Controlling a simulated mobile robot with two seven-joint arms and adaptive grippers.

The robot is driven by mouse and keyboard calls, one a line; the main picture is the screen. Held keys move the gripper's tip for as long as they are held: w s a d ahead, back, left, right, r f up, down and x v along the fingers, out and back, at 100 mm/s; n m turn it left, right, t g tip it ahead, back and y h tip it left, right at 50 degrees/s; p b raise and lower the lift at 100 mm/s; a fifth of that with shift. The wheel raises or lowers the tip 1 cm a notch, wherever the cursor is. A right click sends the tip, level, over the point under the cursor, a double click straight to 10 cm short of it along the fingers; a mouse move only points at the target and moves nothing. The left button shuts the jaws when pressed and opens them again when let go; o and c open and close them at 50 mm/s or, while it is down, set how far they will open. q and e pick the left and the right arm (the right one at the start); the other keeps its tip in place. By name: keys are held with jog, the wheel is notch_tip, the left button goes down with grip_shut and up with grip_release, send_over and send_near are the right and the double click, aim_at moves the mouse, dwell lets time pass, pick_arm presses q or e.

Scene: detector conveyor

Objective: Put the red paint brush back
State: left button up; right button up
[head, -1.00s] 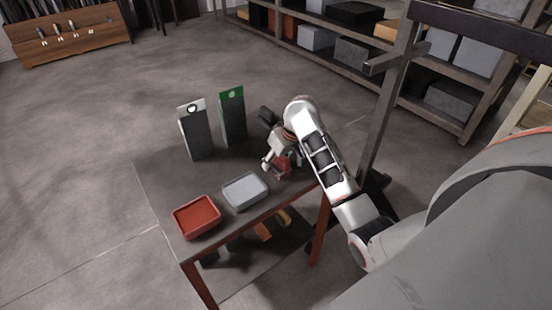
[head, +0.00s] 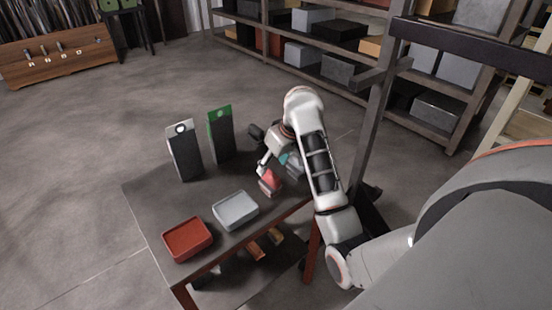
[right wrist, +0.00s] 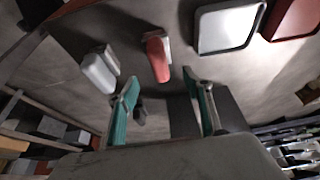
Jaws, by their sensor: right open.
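The red paint brush (head: 269,184), a small red piece with a grey part, lies on the table (head: 145,190) near its front edge, right of the grey tray (head: 236,210). In the right wrist view the brush (right wrist: 156,58) lies ahead of the fingertips, apart from them. My right gripper (head: 272,165) is just behind and above the brush in the head view. Its teal fingers (right wrist: 162,88) are spread with nothing between them in the wrist view. My left gripper is not in view.
A red tray (head: 187,240) stands left of the grey tray. Two upright dark boxes, one white-topped (head: 184,152), one green-topped (head: 220,135), stand at the back of the table. A pale grey piece (right wrist: 99,72) lies beside the brush. A dark post (head: 375,130) rises right of my arm.

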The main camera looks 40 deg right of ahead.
jog(key=shift+v, duration=1.5)
jog(key=shift+f, duration=0.1)
jog(key=shift+g+h, duration=0.3)
jog(key=shift+h, duration=0.5)
jog(key=s+f, duration=0.6)
jog(key=f, duration=0.1)
jog(key=shift+d, duration=0.15)
jog(key=s+a+f+n+t+h, duration=0.1)
jog(key=s+f+n+t+h, duration=0.15)
jog(key=s, duration=0.65)
jog(key=s+a+f+n+t+h, duration=0.15)
jog(key=s+n, duration=0.25)
jog(key=s, duration=0.5)
jog(key=w+a+f+m+t+y, duration=0.1)
jog(key=a+f+m+t+y, duration=0.1)
jog(key=a+f+y, duration=0.5)
jog(key=a+f+m, duration=0.1)
jog(key=a+f, duration=0.5)
jog(key=f, duration=0.4)
jog(key=shift+f, duration=0.3)
jog(key=shift+w, duration=0.1)
